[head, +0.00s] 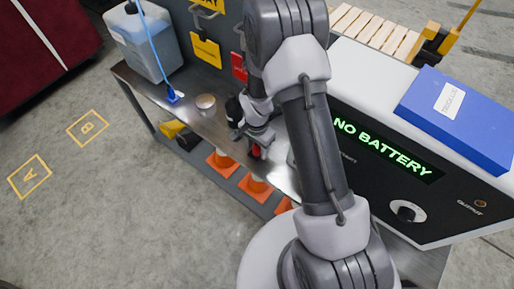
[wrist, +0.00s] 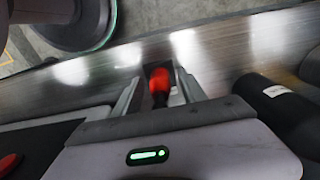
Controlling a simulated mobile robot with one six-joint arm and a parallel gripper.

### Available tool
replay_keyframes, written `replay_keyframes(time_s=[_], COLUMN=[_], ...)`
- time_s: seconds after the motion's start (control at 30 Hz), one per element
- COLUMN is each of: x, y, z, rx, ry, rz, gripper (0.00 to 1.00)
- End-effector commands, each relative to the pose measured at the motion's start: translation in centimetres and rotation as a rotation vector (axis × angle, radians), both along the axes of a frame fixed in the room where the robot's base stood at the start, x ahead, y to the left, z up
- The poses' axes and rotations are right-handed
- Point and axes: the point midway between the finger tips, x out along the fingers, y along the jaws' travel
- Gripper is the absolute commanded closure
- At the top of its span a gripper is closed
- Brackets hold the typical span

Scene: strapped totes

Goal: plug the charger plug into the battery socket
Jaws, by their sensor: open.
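My gripper (head: 262,138) is open just above the metal bench, and its two fingers also show in the wrist view (wrist: 158,95). A red and black object (wrist: 160,82) lies between the fingers in the wrist view; it looks like the charger plug, but I cannot be sure. Its red part (head: 256,152) shows beside the fingertips in the head view. I cannot tell whether the fingers touch it. The charger unit (head: 355,165) stands right of my arm, its display reading "NO BATTERY". I cannot make out the battery socket in either view.
The metal bench (head: 145,88) holds a translucent jug (head: 147,45), a blue cable end (head: 173,96) and a round tin (head: 205,102). A black cylinder (wrist: 275,100) is close right of my gripper. Orange cones (head: 222,163) stand below. A blue binder (head: 455,115) lies on the charger unit.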

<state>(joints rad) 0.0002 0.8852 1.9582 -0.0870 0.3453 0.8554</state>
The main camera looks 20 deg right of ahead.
Motion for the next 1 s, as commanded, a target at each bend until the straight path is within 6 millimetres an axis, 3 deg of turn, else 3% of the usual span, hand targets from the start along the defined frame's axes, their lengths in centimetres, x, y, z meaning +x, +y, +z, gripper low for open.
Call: replay_keyframes(time_s=[0.73,1.0], x=[0.02,0.03], y=[0.01,0.01], z=[0.03,0.03], rx=[0.000,0.000], ry=[0.000,0.000], rz=[0.000,0.000], gripper=[0.51,1.00])
